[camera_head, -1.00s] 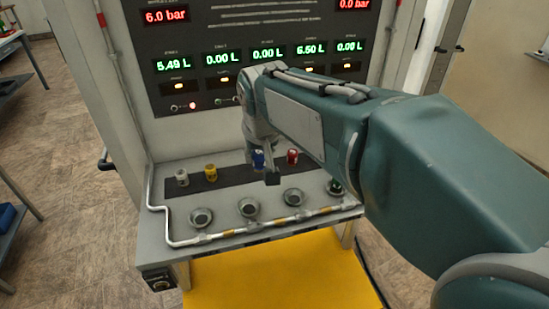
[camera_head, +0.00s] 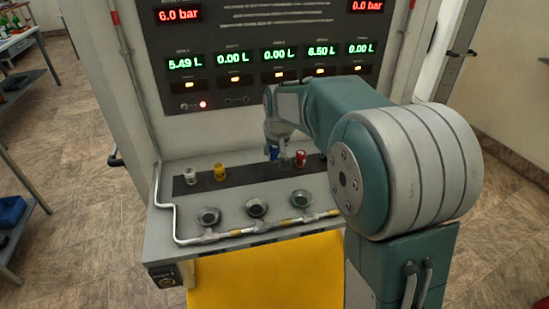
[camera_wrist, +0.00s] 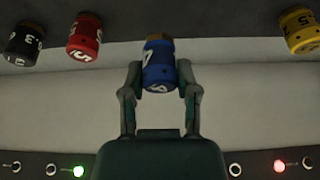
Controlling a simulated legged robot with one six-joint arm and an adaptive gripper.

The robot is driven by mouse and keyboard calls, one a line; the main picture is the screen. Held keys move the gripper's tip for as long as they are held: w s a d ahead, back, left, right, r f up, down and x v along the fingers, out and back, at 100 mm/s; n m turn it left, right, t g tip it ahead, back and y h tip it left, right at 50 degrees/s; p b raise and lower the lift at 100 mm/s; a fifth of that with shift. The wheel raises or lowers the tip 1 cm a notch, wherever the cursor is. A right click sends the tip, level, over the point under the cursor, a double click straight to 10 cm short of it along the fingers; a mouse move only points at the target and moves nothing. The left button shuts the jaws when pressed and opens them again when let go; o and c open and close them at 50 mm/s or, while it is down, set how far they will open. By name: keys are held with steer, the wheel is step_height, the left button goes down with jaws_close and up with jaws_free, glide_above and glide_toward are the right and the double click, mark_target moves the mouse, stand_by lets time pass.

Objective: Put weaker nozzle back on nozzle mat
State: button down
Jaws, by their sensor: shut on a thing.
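My gripper (camera_wrist: 158,75) is shut on a blue nozzle (camera_wrist: 158,62) with a brass end and white markings. In the head view the blue nozzle (camera_head: 273,153) is partly hidden by my gripper (camera_head: 279,156), over or at the dark nozzle mat (camera_head: 245,175). I cannot tell whether it touches the mat. A red nozzle (camera_head: 300,158) stands just right of it. A yellow nozzle (camera_head: 219,172) and a white nozzle (camera_head: 190,176) stand on the mat's left. The wrist view also shows the red nozzle (camera_wrist: 85,38), a black nozzle (camera_wrist: 25,43) and the yellow nozzle (camera_wrist: 299,30).
Round sockets (camera_head: 256,208) line the bench in front of the mat, with a metal pipe (camera_head: 190,240) along the edge. The display panel (camera_head: 265,50) rises behind, showing 5.49 L, 6.50 L and zeros. Mat space between the yellow and blue nozzles looks bare.

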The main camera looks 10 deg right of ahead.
mark_target(274, 158)
steer(key=shift+w+f, duration=0.15)
steer(key=shift+f, duration=0.8)
steer(key=shift+w+f, duration=0.1)
steer(key=shift+f, duration=0.8)
steer(key=shift+f, duration=0.1)
steer(key=shift+c, duration=1.8)
jaws_free()
steer(key=v, duration=1.1)
steer(key=s+t, duration=0.1)
steer(key=s, duration=2.7)
steer(key=shift+f, duration=0.4)
steer(key=shift+w, duration=0.1)
